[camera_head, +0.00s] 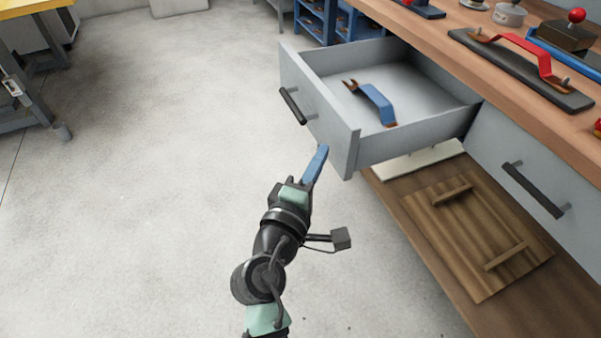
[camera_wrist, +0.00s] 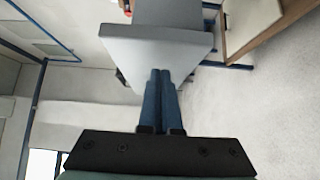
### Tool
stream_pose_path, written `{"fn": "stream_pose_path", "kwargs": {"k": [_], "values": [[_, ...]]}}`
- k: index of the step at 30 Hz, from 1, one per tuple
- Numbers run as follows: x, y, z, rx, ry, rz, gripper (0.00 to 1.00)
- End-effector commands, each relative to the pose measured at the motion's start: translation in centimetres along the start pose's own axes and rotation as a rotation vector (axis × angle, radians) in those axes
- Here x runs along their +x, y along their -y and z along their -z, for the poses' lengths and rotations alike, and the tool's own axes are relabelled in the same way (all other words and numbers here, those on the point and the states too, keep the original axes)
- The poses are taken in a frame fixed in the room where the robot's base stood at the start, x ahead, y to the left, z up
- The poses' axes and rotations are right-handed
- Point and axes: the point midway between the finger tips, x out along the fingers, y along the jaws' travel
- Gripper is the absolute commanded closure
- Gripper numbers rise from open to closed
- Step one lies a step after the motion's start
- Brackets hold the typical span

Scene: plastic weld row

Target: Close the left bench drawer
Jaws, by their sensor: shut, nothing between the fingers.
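The left bench drawer (camera_head: 320,115) is grey and stands pulled well out from the bench. Its front panel carries a dark bar handle (camera_head: 292,106). A blue bracket-like part with brown ends (camera_head: 376,102) lies inside it. My gripper (camera_head: 323,150) has blue fingers, which are shut and empty. The fingertips are at the near end of the drawer front, low beside its face. In the wrist view, the shut fingers (camera_wrist: 161,72) point at a grey panel of the drawer (camera_wrist: 155,46). Whether they touch it cannot be told.
A second grey drawer with a dark handle (camera_head: 534,190) is shut at right. The wooden bench top (camera_head: 460,65) holds a red-handled part (camera_head: 520,52) on a dark base. A lower shelf holds a slatted wooden board (camera_head: 470,235). The concrete floor (camera_head: 160,170) at left is clear.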

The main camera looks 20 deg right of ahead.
Motion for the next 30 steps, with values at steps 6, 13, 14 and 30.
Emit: {"fn": "stream_pose_path", "kwargs": {"k": [6,13,14,30], "values": [[0.7,-0.1,-0.7,0.001,-0.001,-0.001,1.00],[0.7,-0.1,-0.7,0.001,-0.001,-0.001,1.00],[0.7,-0.1,-0.7,0.001,-0.001,-0.001,1.00],[5.5,-0.4,-5.7,0.000,0.007,0.000,1.00]]}}
